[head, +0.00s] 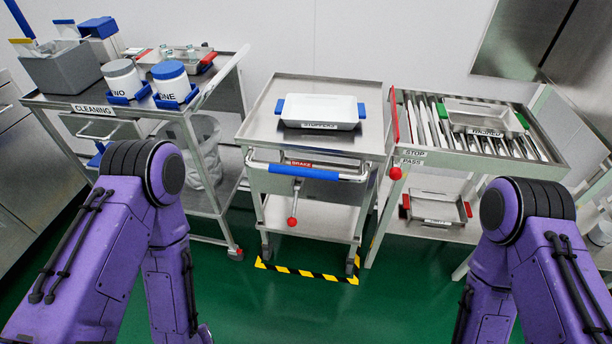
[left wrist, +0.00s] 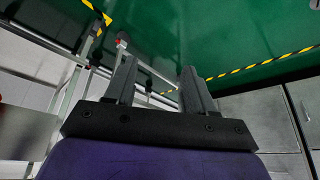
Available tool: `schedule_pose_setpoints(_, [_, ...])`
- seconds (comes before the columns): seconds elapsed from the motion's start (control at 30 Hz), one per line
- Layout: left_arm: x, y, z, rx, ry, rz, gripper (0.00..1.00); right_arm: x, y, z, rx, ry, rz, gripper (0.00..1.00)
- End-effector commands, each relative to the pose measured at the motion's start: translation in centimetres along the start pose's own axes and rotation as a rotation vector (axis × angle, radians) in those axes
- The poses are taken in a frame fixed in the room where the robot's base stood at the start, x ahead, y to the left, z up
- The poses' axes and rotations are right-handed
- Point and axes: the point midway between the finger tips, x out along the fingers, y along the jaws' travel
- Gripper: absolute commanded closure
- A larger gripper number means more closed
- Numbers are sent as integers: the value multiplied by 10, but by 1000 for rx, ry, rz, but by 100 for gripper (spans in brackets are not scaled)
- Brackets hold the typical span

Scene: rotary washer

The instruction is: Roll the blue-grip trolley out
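The blue-grip trolley (head: 258,205) stands in the middle of the head view against the back wall, inside a yellow-black floor marking. Its blue grip (head: 304,172) runs along the front bar, under a red brake label (head: 300,163). A red-knobbed lever (head: 293,205) hangs below the bar. A white stoppers tray (head: 319,110) with blue ends sits on its top. My left gripper (left wrist: 157,85) shows in the left wrist view with its two fingers apart and nothing between them, above the green floor. Neither gripper shows in the head view; only my purple arms do.
A cleaning cart (head: 50,101) with jars and a grey bin stands left of the trolley. A roller rack (head: 420,158) stands close on the right, with a red-knobbed stop lever (head: 395,150) at its near corner. Green floor (head: 300,310) in front is clear.

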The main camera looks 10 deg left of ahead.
Motion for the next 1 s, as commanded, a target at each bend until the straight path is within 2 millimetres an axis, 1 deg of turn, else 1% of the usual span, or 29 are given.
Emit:
schedule_pose_setpoints(0.03, [44,30,5,-34,29,64,47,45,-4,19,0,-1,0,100])
schedule_pose_setpoints(0.07, [58,53,2,-56,50,119,47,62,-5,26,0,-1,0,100])
schedule_pose_setpoints(0.1, [74,90,-7,-92,90,210,47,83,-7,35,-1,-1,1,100])
schedule_pose_setpoints(0.13, [82,119,-17,-126,126,286,47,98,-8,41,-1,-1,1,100])
schedule_pose_setpoints(0.17, [86,148,-29,-165,164,366,47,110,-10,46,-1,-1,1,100])
schedule_pose_setpoints(0.2, [86,186,-46,-222,217,475,47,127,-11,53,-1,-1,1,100])
schedule_pose_setpoints(0.23, [84,212,-60,-269,256,558,47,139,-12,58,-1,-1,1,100])
schedule_pose_setpoints(0.27, [77,238,-75,-320,295,645,47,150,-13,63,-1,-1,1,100])
schedule_pose_setpoints(0.3, [63,270,-95,-391,344,765,47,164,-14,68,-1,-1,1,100])
schedule_pose_setpoints(0.37, [34,310,-125,-505,409,945,47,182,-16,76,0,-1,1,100])
schedule_pose_setpoints(0.4, [10,330,-145,-587,445,1067,47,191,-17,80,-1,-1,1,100])
schedule_pose_setpoints(0.47, [-28,351,-170,-702,479,1228,47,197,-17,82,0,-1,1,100])
schedule_pose_setpoints(0.5, [-53,358,-184,-773,487,1318,47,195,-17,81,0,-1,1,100])
schedule_pose_setpoints(0.53, [-70,361,-194,-824,488,1374,47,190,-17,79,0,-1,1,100])
schedule_pose_setpoints(0.57, [-80,362,-199,-864,486,1417,47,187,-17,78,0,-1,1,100])
schedule_pose_setpoints(0.6, [-86,361,-204,-905,485,1454,47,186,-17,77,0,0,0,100])
schedule_pose_setpoints(0.7, [-89,359,-211,-966,476,1485,47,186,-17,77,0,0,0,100])
schedule_pose_setpoints(0.77, [-88,363,-217,-975,473,1486,47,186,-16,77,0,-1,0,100])
schedule_pose_setpoints(0.87, [-85,374,-232,-973,474,1483,47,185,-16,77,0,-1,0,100])
schedule_pose_setpoints(1.0, [-81,394,-257,-971,474,1481,47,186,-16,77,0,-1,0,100])
